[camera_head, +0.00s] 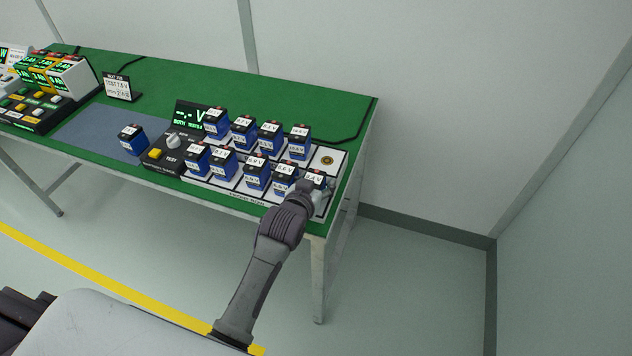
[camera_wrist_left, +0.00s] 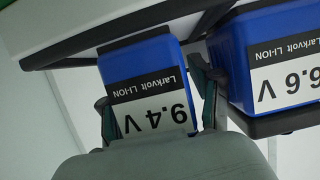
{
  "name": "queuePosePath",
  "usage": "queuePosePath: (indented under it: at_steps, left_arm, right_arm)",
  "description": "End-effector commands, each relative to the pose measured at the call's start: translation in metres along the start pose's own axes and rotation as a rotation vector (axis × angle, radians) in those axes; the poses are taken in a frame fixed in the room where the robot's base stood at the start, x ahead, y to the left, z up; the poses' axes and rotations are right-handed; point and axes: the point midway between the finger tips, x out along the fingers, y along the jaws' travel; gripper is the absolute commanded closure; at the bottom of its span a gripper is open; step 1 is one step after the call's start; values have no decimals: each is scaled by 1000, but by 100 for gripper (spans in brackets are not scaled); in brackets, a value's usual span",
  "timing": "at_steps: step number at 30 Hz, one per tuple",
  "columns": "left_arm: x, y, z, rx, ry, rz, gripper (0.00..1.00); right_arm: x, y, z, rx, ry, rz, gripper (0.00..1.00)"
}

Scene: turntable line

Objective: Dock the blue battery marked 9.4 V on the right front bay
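The blue battery marked 9.4 V (camera_wrist_left: 150,95) fills the middle of the left wrist view, its label upside down. My left gripper (camera_wrist_left: 158,112) has one finger on each side of it, close against its sides, and appears shut on it. In the head view this battery (camera_head: 317,177) is at the right end of the front row of the white bay rack (camera_head: 246,197), partly hidden by my left gripper (camera_head: 312,190). I cannot tell whether it rests fully in the bay. My right gripper is in neither view.
A battery marked 6.6 V (camera_wrist_left: 288,75) stands close beside my finger in the wrist view. Several blue batteries fill both rack rows. A bare plate with a gold disc (camera_head: 327,160) lies behind. A loose battery (camera_head: 132,139) stands left of the tester (camera_head: 168,152). The table edge is close.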

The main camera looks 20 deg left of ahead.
Motion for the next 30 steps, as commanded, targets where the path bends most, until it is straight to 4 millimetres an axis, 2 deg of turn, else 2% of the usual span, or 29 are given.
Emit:
queuePosePath:
  at_steps: [5,8,15,21,25,30]
  left_arm:
    - [-9,0,-3,0,1,0,36]
    - [-25,0,-2,0,1,0,36]
    - [-77,0,-2,0,0,0,36]
    - [-109,0,-2,0,0,0,36]
    - [-119,0,-3,0,1,-1,36]
    - [-121,0,-3,0,0,0,36]
  right_arm:
    - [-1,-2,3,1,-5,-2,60]
    - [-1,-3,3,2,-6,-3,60]
    - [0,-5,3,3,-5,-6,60]
    - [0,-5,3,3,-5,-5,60]
    - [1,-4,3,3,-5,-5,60]
    - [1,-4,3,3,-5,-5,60]
